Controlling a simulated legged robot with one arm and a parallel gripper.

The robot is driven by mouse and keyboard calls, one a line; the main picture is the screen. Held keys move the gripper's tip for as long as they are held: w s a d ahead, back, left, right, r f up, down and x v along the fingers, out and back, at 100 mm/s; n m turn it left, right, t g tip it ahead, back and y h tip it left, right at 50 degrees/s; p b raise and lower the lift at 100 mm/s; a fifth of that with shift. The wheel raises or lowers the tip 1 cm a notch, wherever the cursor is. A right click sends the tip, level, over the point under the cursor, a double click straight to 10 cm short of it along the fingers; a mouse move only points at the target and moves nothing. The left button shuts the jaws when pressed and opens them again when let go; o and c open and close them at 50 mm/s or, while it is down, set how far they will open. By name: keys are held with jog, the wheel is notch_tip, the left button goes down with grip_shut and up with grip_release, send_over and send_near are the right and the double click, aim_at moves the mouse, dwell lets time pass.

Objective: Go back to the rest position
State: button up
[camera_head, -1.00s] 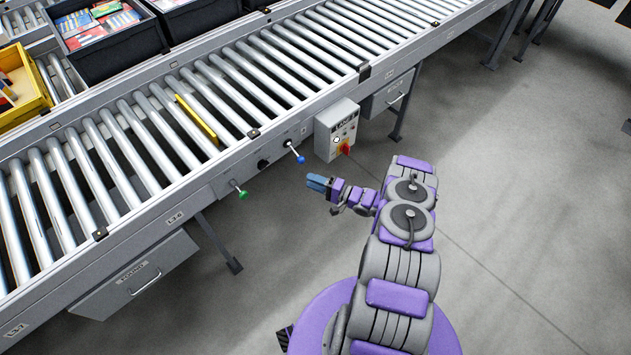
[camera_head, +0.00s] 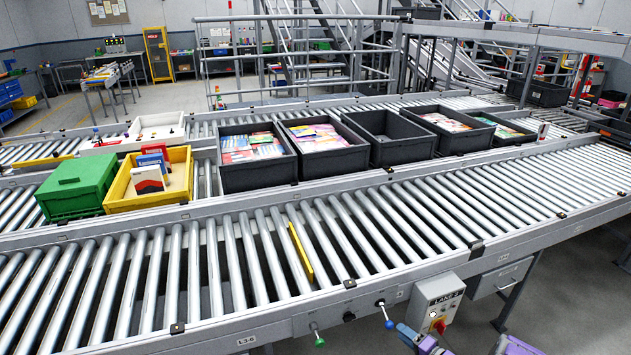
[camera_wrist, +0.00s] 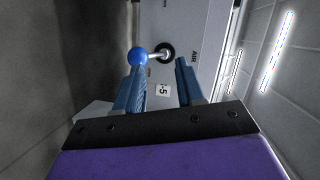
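My gripper (camera_wrist: 160,72) is open in the wrist view, its two blue fingers apart with nothing between them. A lever with a blue knob (camera_wrist: 137,56) stands out from the conveyor's side panel beyond the fingertips, near the left finger. It also shows in the head view (camera_head: 388,323). Most of my purple and grey arm is out of that view. I cannot tell whether a finger touches the knob.
A roller conveyor (camera_head: 130,345) crosses the head view, with a grey control box (camera_head: 437,303) and a green-knobbed lever (camera_head: 317,337) on its near side. Black bins, a yellow bin (camera_head: 120,190) and a green box (camera_head: 75,188) stand farther back. Grey floor (camera_head: 575,300) is clear at right.

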jog(key=w+d+r+n+g+h, duration=0.1)
jog(key=w+d+r+h, duration=0.1)
jog(key=w+r+h, duration=0.3)
jog(key=w+d+r+n+g+h, duration=0.1)
jog(key=w+d+r, duration=0.2)
jog(key=r, duration=0.4)
jog(key=s+a+r+n+g+h, duration=0.1)
jog(key=s+a+r+g+h, duration=0.15)
jog(key=s+r, duration=0.6)
jog(key=s+a+r+n+g+h, duration=0.1)
jog(key=s+a+r+g+h, duration=0.15)
jog(key=s+r, duration=0.6)
jog(key=s+a+r+n+g, duration=0.1)
jog(key=s+a, duration=0.4)
jog(key=s, duration=0.7)
jog(key=s+a+r+n+g+y, duration=0.1)
jog(key=s+a+r+g, duration=0.3)
jog(key=s, duration=0.8)
jog(key=s+a+r+n+g+y, duration=0.1)
jog(key=s+a+r, duration=0.4)
jog(key=s, duration=0.8)
jog(key=a+n+g, duration=0.1)
jog(key=a, duration=0.1)
jog(key=shift+a+r+n+g, duration=0.4)
